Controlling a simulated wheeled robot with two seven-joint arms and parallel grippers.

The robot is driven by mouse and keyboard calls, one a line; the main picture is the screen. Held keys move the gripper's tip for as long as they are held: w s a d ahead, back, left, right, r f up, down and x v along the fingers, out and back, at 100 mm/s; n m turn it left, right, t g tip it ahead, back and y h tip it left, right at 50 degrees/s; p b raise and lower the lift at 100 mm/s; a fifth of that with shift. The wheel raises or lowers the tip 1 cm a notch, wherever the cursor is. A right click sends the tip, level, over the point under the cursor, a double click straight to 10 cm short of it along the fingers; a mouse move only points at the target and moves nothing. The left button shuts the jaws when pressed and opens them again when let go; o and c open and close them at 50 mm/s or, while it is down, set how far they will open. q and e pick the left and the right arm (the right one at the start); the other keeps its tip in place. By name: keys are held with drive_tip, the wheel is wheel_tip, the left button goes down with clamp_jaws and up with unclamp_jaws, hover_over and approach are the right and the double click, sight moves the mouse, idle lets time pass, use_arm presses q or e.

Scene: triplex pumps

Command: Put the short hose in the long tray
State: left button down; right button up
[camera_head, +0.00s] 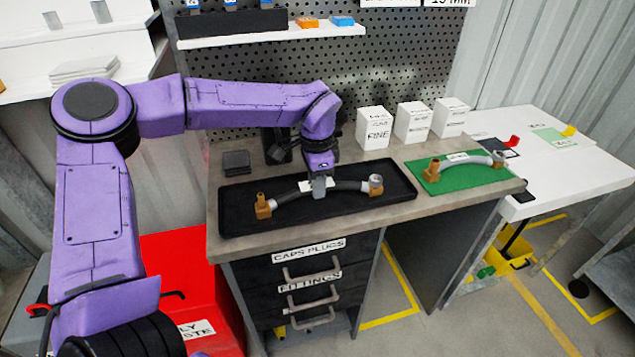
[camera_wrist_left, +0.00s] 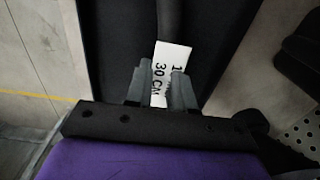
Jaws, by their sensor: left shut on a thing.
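My right gripper is not in view.
White boxes (camera_head: 411,122) stand behind the trays along the bench's (camera_head: 218,247) back edge. A small dark stack (camera_head: 236,162) sits behind the black tray at the left. A perforated board with a shelf (camera_head: 270,38) rises behind. A white table (camera_head: 570,172) adjoins on the right.

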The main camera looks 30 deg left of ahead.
use_arm(q)
drive_tip(key=shift+d+f, duration=0.1)
drive_tip(key=c, duration=1)
unclamp_jaws()
wheel_tip(320, 180, up, 12)
drive_tip(key=shift+s+r, duration=0.1)
drive_tip(key=shift+r, duration=0.1)
